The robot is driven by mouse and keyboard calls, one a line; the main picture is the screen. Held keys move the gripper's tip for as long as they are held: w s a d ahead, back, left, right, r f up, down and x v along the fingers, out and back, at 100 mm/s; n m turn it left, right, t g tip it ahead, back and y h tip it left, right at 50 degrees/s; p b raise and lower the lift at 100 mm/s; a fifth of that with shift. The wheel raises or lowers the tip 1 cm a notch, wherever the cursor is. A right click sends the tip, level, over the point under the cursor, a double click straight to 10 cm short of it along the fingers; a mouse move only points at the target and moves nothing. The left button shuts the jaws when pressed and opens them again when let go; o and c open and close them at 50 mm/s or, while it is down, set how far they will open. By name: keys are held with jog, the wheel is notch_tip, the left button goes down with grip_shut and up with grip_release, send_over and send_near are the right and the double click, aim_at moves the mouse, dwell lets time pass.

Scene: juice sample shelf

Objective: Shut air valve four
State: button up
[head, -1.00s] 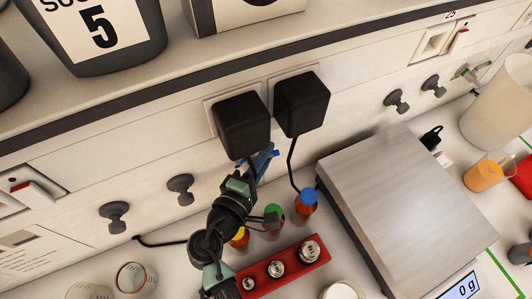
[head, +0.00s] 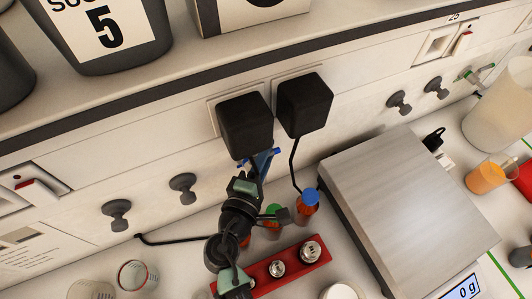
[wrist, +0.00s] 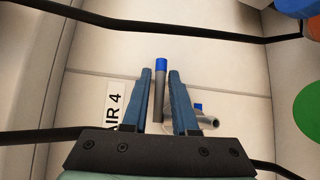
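The air valve beside the "AIR 4" label (wrist: 115,105) is on the pale wall panel. Its thin grey lever with a blue tip (wrist: 159,64) shows in the wrist view, pointing up in the picture. A grey outlet tube (wrist: 208,122) sticks out to the right, partly behind the right finger. My gripper (wrist: 160,73) is open, its blue fingers on either side of the lever, with a gap visible on the right; I cannot tell whether the left finger touches it. In the head view my gripper (head: 264,160) is at the wall under the black plug adapters, which partly hide the valve.
Two black adapters (head: 304,105) hang just above my gripper, their cables running down beside it. Capped bottles (head: 307,208) and a red weight block (head: 290,262) stand close below. A balance (head: 408,210) is to the right. Dark knobs (head: 183,188) line the wall.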

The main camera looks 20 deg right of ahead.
jog(key=b+v, duration=0.4)
jog(key=v, duration=0.9)
jog(key=shift+s, duration=0.1)
